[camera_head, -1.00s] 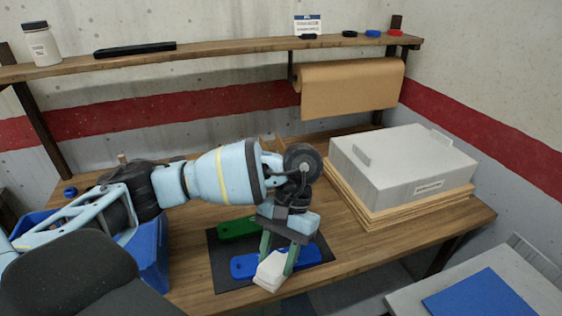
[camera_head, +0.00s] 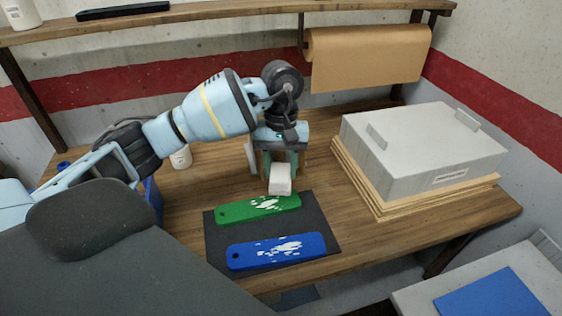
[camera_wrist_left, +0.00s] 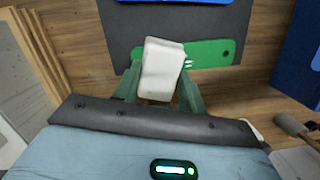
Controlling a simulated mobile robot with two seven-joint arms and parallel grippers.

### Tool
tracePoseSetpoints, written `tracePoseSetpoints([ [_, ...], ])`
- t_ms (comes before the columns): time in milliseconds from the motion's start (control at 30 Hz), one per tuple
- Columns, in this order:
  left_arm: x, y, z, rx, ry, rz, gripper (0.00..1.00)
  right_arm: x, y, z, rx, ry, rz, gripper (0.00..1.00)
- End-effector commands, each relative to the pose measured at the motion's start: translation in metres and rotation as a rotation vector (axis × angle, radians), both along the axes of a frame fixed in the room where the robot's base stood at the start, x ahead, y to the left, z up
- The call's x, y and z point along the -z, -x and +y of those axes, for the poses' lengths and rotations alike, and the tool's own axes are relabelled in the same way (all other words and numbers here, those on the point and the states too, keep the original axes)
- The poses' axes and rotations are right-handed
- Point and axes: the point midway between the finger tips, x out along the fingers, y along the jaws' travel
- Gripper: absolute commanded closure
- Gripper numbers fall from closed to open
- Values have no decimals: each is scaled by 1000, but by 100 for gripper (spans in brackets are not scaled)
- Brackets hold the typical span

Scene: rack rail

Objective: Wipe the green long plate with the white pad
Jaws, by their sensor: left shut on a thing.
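The green long plate (camera_head: 240,211) lies on a dark mat (camera_head: 317,224), with white marks (camera_head: 268,202) on its right half. A blue long plate (camera_head: 250,257) with white marks lies in front of it on the same mat. My left gripper (camera_head: 280,172) is shut on the white pad (camera_head: 280,181), just behind the green plate's right part. In the left wrist view the pad (camera_wrist_left: 162,68) sits between the fingers (camera_wrist_left: 158,88) and covers part of the green plate (camera_wrist_left: 212,53). I cannot tell whether the pad touches the plate. My right gripper is not in view.
A grey box (camera_head: 415,150) on stacked boards (camera_head: 375,199) stands on the right of the table. A small white bottle (camera_head: 181,157) and a blue bin (camera_head: 153,201) are at the left. A paper roll (camera_head: 368,57) hangs behind.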

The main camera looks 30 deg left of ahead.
Motion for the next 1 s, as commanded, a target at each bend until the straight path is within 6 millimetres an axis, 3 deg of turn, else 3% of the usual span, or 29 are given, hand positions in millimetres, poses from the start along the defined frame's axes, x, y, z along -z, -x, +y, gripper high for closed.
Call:
tracePoseSetpoints([
  [133,-3,-8,9,-53,-8,-25,82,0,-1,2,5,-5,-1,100],
  [467,4,-7,9,-51,-7,-23,82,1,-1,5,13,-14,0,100],
  [1000,51,-7,9,-49,-7,-21,82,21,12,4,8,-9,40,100],
])
